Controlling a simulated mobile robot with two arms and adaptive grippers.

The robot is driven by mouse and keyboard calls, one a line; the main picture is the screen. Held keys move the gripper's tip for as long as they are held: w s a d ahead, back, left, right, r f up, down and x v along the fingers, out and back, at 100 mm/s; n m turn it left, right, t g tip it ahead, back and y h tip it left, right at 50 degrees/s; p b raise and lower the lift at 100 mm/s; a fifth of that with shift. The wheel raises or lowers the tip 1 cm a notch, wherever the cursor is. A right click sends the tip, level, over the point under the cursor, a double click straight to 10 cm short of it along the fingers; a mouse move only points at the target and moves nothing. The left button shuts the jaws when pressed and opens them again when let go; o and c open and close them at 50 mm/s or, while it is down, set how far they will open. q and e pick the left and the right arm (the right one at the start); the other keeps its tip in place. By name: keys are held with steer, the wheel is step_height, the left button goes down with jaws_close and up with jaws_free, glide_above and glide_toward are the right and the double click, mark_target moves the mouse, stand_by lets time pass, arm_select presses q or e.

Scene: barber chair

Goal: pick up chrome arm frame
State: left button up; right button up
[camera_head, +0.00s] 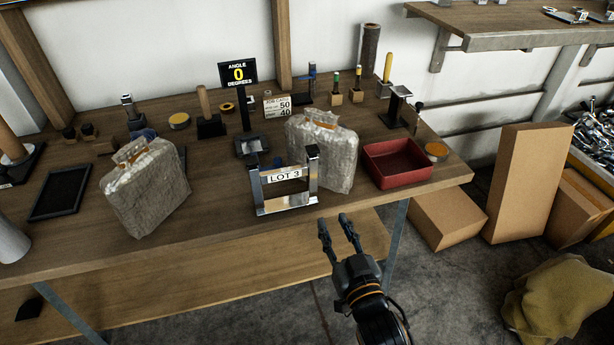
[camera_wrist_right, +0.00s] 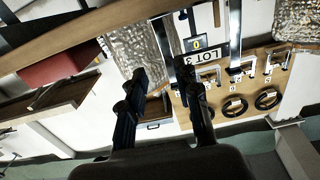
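The chrome arm frame (camera_head: 257,192) stands upright near the front edge of the wooden workbench, with a white "LOT 3" tag (camera_head: 285,174) across it. In the right wrist view, which looks upside down, the tag (camera_wrist_right: 207,55) and a chrome post (camera_wrist_right: 235,22) show beyond the fingers. My right gripper (camera_head: 338,219) is open and empty, in front of the bench edge, to the right of the frame and apart from it. Its two spread fingers (camera_wrist_right: 167,85) also show in the right wrist view. My left gripper is not in view.
A foil-wrapped block (camera_head: 338,165) stands close behind the frame's right side; another (camera_head: 150,190) stands to its left. A red tray (camera_head: 398,162) lies to the right. An angle display (camera_head: 237,73) and several tools stand behind. Cardboard boxes (camera_head: 525,180) stand right of the bench.

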mark_target(314, 184)
steer(key=x, duration=1.4)
steer(key=shift+s+a+r, duration=0.15)
steer(key=shift+a+r, duration=0.1)
steer(key=shift+a, duration=0.05)
jaws_close()
steer(key=shift+r, duration=0.1)
